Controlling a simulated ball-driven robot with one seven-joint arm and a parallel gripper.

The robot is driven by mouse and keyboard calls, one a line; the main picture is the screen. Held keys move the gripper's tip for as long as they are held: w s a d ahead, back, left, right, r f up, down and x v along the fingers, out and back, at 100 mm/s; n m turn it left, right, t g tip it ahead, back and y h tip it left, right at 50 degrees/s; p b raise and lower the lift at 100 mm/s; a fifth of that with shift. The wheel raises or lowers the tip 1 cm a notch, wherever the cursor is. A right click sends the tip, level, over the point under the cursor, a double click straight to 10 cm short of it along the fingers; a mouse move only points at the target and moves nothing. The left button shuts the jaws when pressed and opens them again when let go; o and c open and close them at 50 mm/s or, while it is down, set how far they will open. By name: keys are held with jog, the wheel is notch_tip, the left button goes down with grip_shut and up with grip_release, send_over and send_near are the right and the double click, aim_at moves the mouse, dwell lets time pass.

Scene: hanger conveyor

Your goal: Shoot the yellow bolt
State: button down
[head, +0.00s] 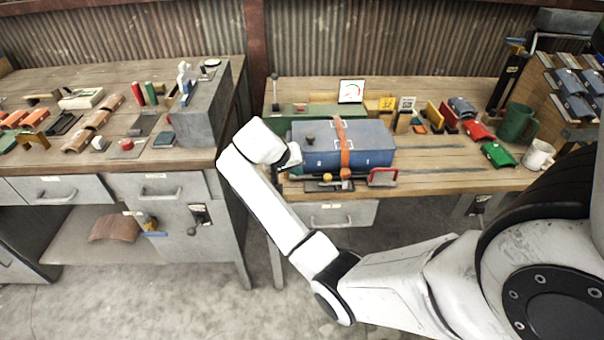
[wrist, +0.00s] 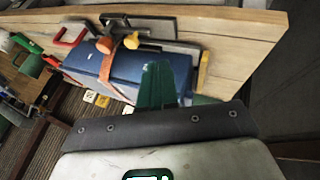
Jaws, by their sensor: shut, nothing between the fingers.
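A yellow-orange knob (head: 346,173), which looks like the yellow bolt, sits at the front edge of the right bench, just before the blue case (head: 362,150). It also shows in the wrist view (wrist: 131,40), beside a dark plate and rod. An orange strap (wrist: 106,62) runs over the case and ends close to the knob. My gripper (wrist: 160,66) shows as dark green fingers, shut and empty, in front of the blue case in the wrist view. The fingers look apart from the knob.
A red handle (head: 383,177) stands right of the knob at the bench edge. A green mug (head: 516,122), a white mug (head: 538,154) and coloured blocks are farther right. A grey metal box (head: 195,112) stands on the left bench. A floor gap separates the benches.

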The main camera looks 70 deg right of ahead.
jog(key=shift+v, duration=1.3)
